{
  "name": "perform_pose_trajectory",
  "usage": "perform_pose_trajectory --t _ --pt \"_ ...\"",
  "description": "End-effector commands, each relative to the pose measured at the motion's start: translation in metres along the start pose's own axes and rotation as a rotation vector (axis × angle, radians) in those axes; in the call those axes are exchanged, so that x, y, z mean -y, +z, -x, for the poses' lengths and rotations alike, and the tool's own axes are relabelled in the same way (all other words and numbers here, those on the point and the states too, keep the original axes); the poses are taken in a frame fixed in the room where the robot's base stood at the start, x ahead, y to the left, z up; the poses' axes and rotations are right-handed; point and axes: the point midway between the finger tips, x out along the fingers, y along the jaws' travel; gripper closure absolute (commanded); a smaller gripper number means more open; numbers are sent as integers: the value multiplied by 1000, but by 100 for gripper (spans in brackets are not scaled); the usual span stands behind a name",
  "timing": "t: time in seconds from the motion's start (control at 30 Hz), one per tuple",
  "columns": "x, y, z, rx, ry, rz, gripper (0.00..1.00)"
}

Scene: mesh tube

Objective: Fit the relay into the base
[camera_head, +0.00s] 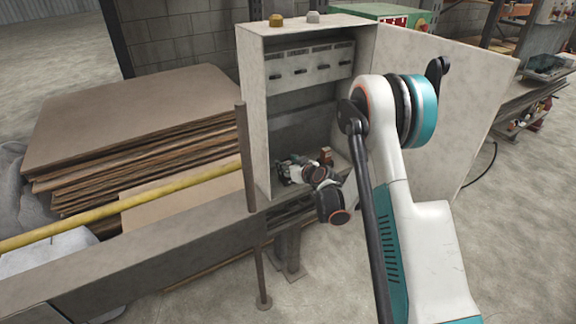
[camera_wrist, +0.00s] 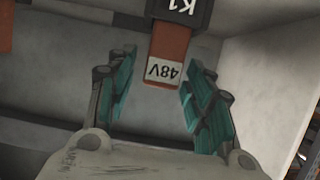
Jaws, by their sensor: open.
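The relay (camera_wrist: 170,50) is orange-brown with a white label reading 48V. In the wrist view it sits at the top middle, its far end meeting a black base (camera_wrist: 182,10) marked K1. In the head view a small reddish-brown block, likely the relay (camera_head: 326,155), shows low inside the cabinet. My gripper (camera_wrist: 160,72) is open, with one teal-padded finger on each side of the relay's labelled end. Gaps show between both fingers and the relay. I cannot tell how deep the relay sits in the base. In the head view my wrist partly hides this area.
The grey cabinet (camera_head: 254,110) stands open, its door (camera_head: 470,110) swung out to the right behind my arm. A row of devices (camera_head: 310,65) is mounted high inside. A post (camera_head: 245,160) stands at the cabinet's left front. Another orange-brown piece (camera_wrist: 5,25) shows at the wrist view's left edge.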

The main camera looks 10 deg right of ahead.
Motion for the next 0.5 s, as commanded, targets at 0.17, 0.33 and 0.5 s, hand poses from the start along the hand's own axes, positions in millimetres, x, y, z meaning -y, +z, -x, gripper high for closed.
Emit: perform_pose_trajectory --t 0.17,0.33,0.5 --pt "0 -3 9 0 1 0 52" --pt "-1 -5 39 0 1 -1 52" --pt "-1 -5 76 0 2 -1 52"
